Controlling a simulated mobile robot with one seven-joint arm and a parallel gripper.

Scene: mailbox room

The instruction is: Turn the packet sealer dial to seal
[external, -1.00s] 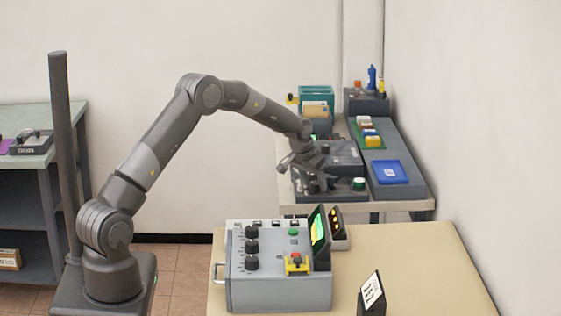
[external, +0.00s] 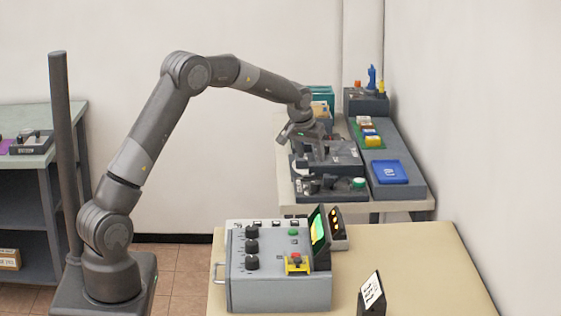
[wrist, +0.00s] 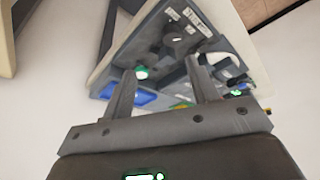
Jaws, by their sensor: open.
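A dark grey unit (external: 330,188) with a green button (external: 358,182) stands at the near end of the far table; it looks like the packet sealer, but its label is too small to read. In the wrist view, round dark knobs (wrist: 178,42) and the green button (wrist: 141,73) show beyond the fingers. I cannot tell which knob is the sealer dial or where it points. My gripper (wrist: 160,68) is open and empty, with its fingers apart. In the external view my gripper (external: 288,138) hangs above the dark units, apparently clear of them.
A second dark unit (external: 335,158) sits behind. A blue tray (external: 389,172) and small coloured blocks (external: 369,134) lie on the raised shelf at right. A grey control box (external: 280,270) with black knobs stands on the near table (external: 430,265). The wall closes the right side.

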